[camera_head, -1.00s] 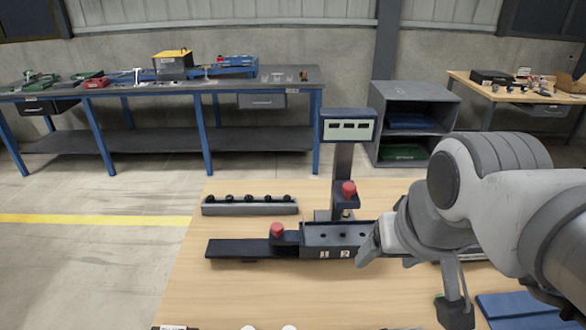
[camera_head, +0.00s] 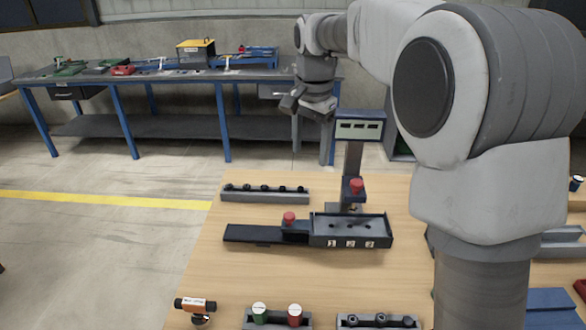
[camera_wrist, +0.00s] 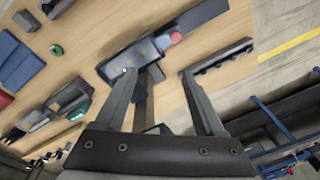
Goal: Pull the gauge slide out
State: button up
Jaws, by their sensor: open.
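The gauge slide (camera_head: 352,230) is a dark tray with small holes and number labels on its front. It sits on a long dark rail (camera_head: 252,234) on the wooden table. A red knob (camera_head: 289,217) stands at its left end; it also shows in the wrist view (camera_wrist: 175,37). Behind the slide stands a gauge column with a second red knob (camera_head: 356,185) and a display box (camera_head: 359,126). My gripper (camera_head: 307,108) is raised above and behind the table, apart from the gauge. In the wrist view my gripper (camera_wrist: 157,82) is open, with nothing between its fingers.
A grey rack (camera_head: 265,195) with several dark round parts lies behind the rail. Green and red cups (camera_head: 277,312) and an orange-labelled tool (camera_head: 196,306) are at the front edge. A blue-legged workbench (camera_head: 165,75) stands behind.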

jog(key=m+g+p, duration=0.1)
jog(key=m, duration=0.1)
send_over(289, 214)
notch_tip(289, 214, down, 4)
jog(key=f, duration=0.1)
notch_tip(289, 214, down, 17)
jog(key=shift+s, duration=0.1)
grip_shut()
dwell(0.4)
dwell(1.1)
